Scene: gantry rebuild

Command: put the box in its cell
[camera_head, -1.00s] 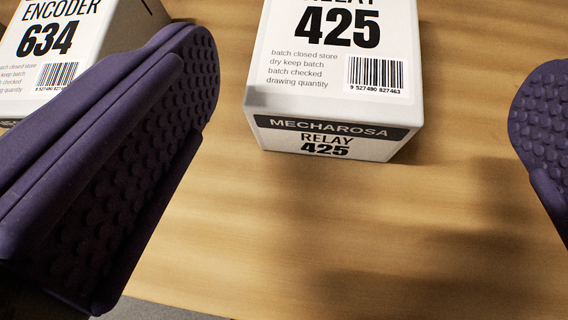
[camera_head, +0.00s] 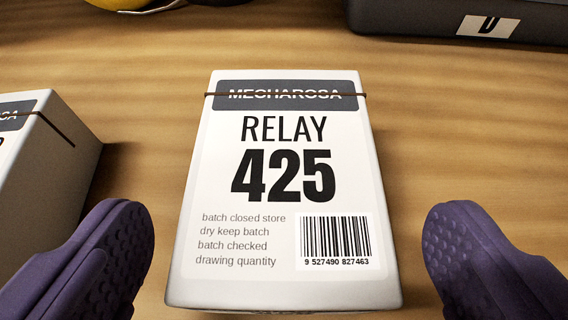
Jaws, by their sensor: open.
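A white box (camera_head: 284,185) labelled MECHAROSA RELAY 425, with a barcode and a thin brown band near its far end, lies on the wooden table in the middle of the view. My gripper (camera_head: 285,255) is open, with one purple studded finger on each side of the box's near part. A gap of table shows between each finger and the box, so neither touches it. No cell can be made out for certain; a dark grey container (camera_head: 420,22) with a label reading U stands at the far right, its inside out of view.
A second white box (camera_head: 50,160) stands close on the left, partly behind my left finger. A yellow item (camera_head: 118,3) in a dark dish is cut off at the top left. The wooden table (camera_head: 430,120) is clear between the relay box and the grey container.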

